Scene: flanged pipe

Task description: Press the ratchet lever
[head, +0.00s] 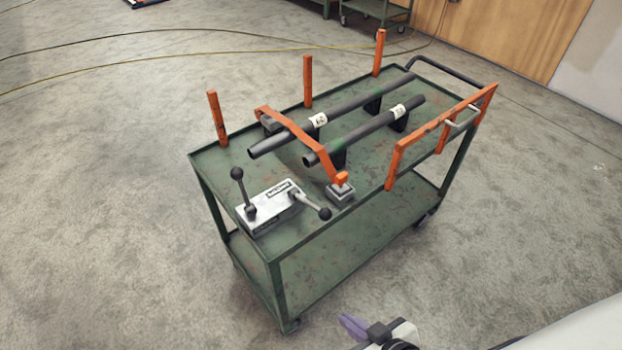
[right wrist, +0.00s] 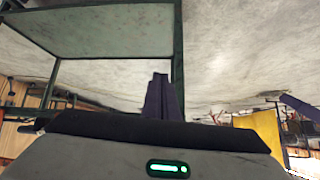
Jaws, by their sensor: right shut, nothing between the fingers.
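A grey metal block (head: 268,207) with a dark label sits on the near left end of the green cart's top. One lever with a black ball knob (head: 237,174) stands upright from its left side. A second lever with a black knob (head: 324,213) leans out low to the right. I cannot tell which is the ratchet lever. An orange strap (head: 300,135) crosses two dark pipes and ends at a small grey block (head: 341,194). My right gripper (head: 352,325) has purple fingers, is shut and empty, and is off the cart's near side. Its fingers also show in the right wrist view (right wrist: 161,97).
The green cart (head: 345,250) has a lower shelf. Orange posts (head: 308,82) stand along its far edge and an orange rail (head: 440,130) along its near right edge. Two tagged pipes (head: 375,125) lie on dark supports. The concrete floor around is mostly clear.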

